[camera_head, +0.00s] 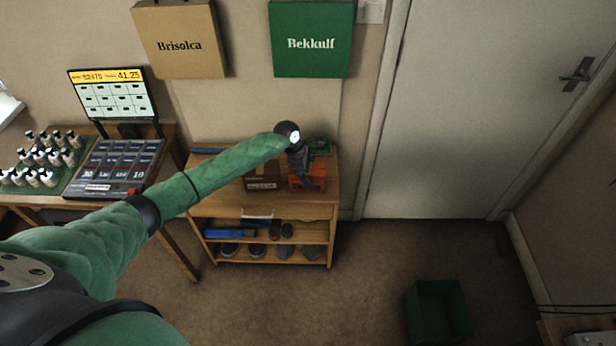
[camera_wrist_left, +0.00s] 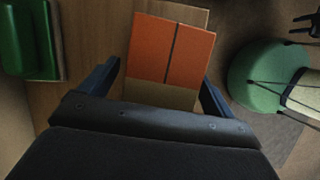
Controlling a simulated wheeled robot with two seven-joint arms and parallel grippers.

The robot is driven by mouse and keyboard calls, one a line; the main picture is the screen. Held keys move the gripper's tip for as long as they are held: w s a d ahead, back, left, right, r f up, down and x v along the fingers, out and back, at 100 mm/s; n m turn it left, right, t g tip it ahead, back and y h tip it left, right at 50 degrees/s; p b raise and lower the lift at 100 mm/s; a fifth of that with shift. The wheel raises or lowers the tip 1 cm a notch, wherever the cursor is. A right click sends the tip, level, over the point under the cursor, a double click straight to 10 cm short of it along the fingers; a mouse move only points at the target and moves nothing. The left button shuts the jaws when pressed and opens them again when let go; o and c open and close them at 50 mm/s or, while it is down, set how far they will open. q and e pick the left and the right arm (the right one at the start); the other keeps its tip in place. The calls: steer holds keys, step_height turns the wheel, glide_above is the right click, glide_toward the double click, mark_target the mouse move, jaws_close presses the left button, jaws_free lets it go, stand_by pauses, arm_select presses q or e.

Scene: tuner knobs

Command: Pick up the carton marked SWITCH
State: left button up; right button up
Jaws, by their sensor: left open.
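A brown carton (camera_head: 259,182) with a small printed label stands on top of the low wooden shelf unit; its lettering is too small to read surely. An orange carton (camera_head: 298,184) stands just right of it, partly hidden by my left gripper (camera_head: 308,183). In the left wrist view an orange surface with a dark seam (camera_wrist_left: 190,52) and a tan strip (camera_wrist_left: 150,93) lie ahead of my left gripper (camera_wrist_left: 160,88). Its two fingers are apart, one on each side, and the jaws are open. I cannot tell whether they touch it. My right gripper is not in view.
A green item (camera_head: 320,146) stands behind on the shelf top; it also shows in the left wrist view (camera_wrist_left: 32,40). Shoes and a blue item (camera_head: 228,233) fill lower shelves. A desk with bottles (camera_head: 40,160) is at left. A green bin (camera_head: 438,310) is on the floor.

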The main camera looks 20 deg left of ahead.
arm_select(q)
steer(key=shift+f+b, duration=0.3)
steer(key=shift+b, duration=0.25)
stand_by(0.4)
steer(key=c, duration=1.1)
